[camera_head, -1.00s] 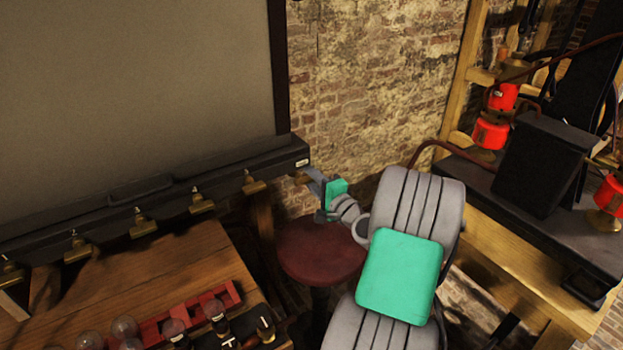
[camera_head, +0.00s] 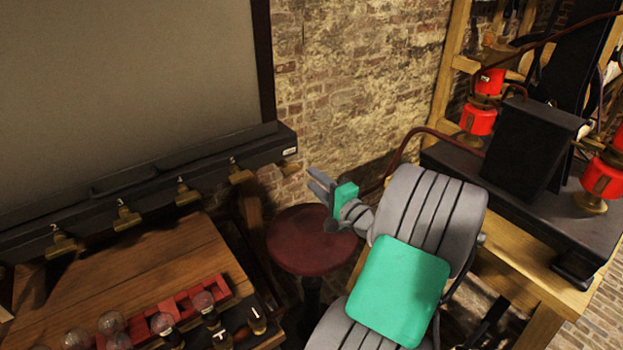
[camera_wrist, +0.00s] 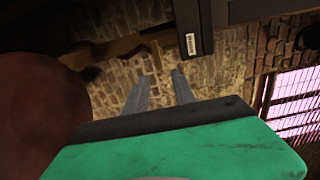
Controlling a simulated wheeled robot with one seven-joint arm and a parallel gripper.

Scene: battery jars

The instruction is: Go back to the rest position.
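My gripper (camera_head: 320,185) is in the middle of the head view, above and just behind the dark red round stool (camera_head: 300,240). In the wrist view my gripper (camera_wrist: 158,92) shows two grey fingers standing apart with nothing between them, only the brick wall beyond. The gripper is clear of the bench and holds nothing that I can see. The fingertips are to the right of the black bar's end.
A black bar (camera_head: 150,180) with brass clips runs along the large grey panel. A wooden bench (camera_head: 130,285) holds glass bulbs on a red rack (camera_head: 180,305). At right, a dark-topped table (camera_head: 450,175) carries a black box (camera_head: 530,145) and red lamps (camera_head: 478,118).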

